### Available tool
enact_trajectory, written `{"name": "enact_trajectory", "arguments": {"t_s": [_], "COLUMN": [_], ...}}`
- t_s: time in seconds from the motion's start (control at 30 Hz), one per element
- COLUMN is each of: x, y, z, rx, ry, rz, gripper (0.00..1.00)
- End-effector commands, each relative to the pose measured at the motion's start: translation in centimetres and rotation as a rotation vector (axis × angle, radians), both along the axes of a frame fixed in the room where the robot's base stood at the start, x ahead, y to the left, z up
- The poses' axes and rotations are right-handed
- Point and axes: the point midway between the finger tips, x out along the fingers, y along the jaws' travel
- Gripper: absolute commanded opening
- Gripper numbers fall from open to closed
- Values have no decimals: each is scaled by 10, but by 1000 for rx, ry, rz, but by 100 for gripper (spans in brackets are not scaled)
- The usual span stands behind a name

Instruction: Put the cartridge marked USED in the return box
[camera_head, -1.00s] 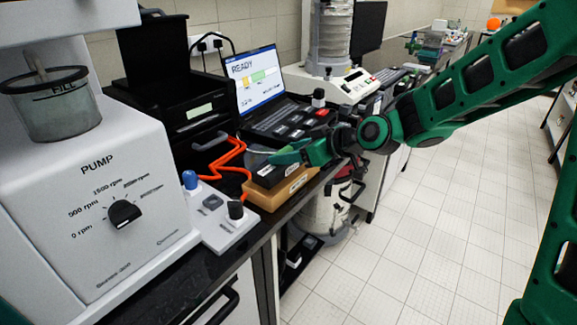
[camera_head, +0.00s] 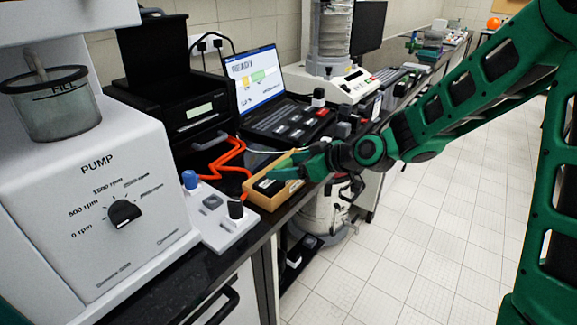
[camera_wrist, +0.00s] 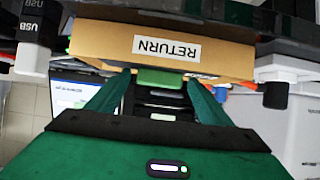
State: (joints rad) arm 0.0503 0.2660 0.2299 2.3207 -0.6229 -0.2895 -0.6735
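The tan return box (camera_head: 266,202) stands on the black bench beside the pump. Its RETURN label (camera_wrist: 167,48) reads upside down in the wrist view. My gripper (camera_head: 283,170) reaches over the box, its fingertips at or just inside the rim.
A white panel with a blue and a black knob (camera_head: 218,213) stands close left of the box. An orange cable (camera_head: 228,160) runs behind it. A black printer (camera_head: 190,110), a laptop (camera_head: 258,78) and several cartridges in a rack (camera_head: 298,127) stand farther back. The aisle floor is clear.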

Motion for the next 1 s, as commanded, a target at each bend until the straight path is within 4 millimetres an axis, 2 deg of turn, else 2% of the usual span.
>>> {"name": "enact_trajectory", "arguments": {"t_s": [0.27,0.7,1.0], "x": [-3,-44,-63], "y": [-5,-60,-81], "z": [5,43,58], "rx": [0,-1,0], "ry": [0,-3,0], "rz": [-1,-5,-1], "gripper": [73,73,73]}}
